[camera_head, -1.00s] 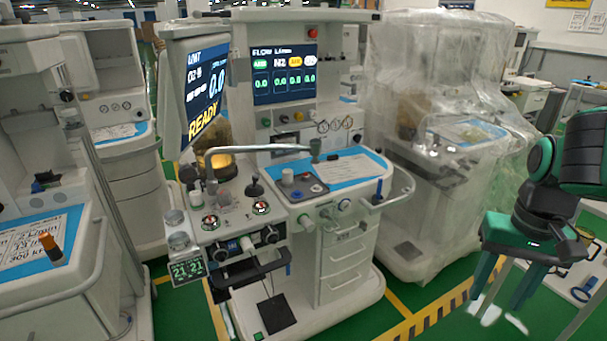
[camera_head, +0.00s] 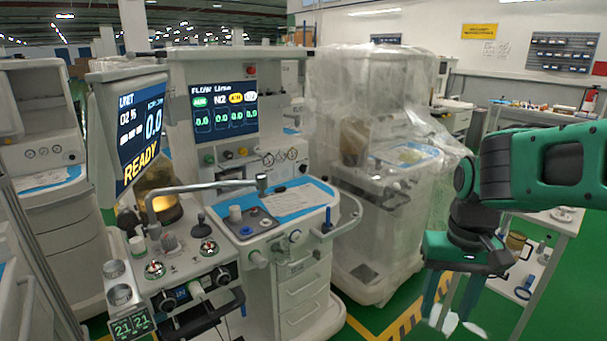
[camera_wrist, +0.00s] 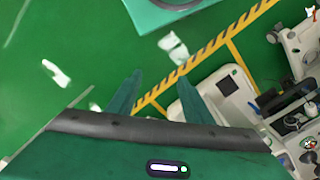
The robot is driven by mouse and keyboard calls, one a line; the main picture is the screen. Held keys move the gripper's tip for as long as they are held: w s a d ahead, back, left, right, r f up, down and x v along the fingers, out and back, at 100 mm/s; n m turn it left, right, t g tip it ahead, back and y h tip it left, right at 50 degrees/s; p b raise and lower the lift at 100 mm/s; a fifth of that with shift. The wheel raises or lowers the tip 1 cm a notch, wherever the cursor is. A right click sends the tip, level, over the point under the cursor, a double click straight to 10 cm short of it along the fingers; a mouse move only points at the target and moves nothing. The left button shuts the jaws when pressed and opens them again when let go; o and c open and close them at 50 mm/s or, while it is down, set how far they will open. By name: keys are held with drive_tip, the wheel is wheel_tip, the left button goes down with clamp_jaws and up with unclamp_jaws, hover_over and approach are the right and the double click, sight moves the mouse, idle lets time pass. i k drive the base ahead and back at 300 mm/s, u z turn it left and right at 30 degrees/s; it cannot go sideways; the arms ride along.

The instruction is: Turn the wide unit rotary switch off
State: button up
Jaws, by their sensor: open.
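The wide anaesthesia unit (camera_head: 300,275) stands left of centre in the head view, with two lit screens. Its front edge carries a round white knob (camera_head: 295,236) and a second knob (camera_head: 258,259). More dark-ringed knobs (camera_head: 221,275) sit on its lower left block. I cannot tell which of these is the rotary switch, nor its setting. My gripper (camera_head: 452,314) hangs at the right, fingers down, well away from the unit. It is open and empty, its fingers spread in the wrist view (camera_wrist: 160,80). The unit's edge shows at the right of the wrist view.
A plastic-wrapped machine (camera_head: 375,170) stands between the unit and my arm. A white table (camera_head: 545,265) with a jug (camera_head: 516,244) is at the right. Other carts stand at the left. Green floor with a yellow-black stripe (camera_head: 402,325) lies in front.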

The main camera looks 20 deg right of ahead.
sight(302, 169)
drive_tip(key=u, duration=1.55)
drive_tip(key=k, duration=1.05)
drive_tip(key=z, duration=1.55)
drive_tip(key=i, duration=1)
